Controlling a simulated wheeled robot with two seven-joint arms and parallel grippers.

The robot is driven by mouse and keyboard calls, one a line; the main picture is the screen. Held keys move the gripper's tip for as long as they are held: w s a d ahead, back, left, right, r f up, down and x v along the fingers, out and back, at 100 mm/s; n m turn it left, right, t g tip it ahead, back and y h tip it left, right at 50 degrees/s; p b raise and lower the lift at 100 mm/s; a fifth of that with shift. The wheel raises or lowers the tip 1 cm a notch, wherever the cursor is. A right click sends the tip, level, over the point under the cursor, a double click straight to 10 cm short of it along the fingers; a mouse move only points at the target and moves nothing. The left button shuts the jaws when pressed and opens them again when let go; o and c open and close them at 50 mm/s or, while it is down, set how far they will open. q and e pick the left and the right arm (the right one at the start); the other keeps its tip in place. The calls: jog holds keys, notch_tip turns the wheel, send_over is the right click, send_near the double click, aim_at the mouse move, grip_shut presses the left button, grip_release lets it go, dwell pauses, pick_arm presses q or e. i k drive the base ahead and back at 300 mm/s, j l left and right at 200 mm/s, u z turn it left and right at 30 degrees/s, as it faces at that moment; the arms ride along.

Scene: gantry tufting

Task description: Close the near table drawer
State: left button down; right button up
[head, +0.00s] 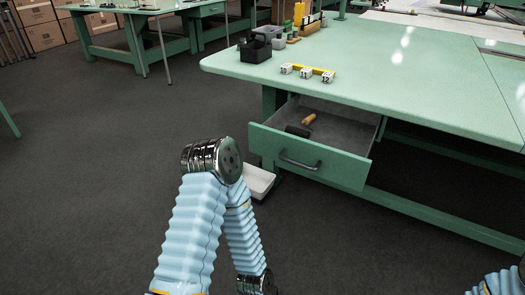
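The near table drawer (335,165) is a green box pulled well out from under the green table (400,70). Its dark bar handle (300,163) is on the front panel, facing me. Inside lie an orange-handled tool (309,119) and a dark object partly hidden by the front panel. My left arm, in a blue sleeve, bends up in front and to the left of the drawer, then folds down to the bottom edge; its gripper is out of view. Only a bit of my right arm shows at the bottom right corner, without its gripper.
A white tray (259,181) is low beneath the drawer, partly behind my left arm. A black caddy (255,50), numbered white blocks (306,74) and a yellow strip (322,72) sit on the tabletop. Dark floor (90,170) at left is clear.

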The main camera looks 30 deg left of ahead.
aim_at(337, 152)
jog(key=j+z, duration=0.1)
jog(key=j, duration=1.25)
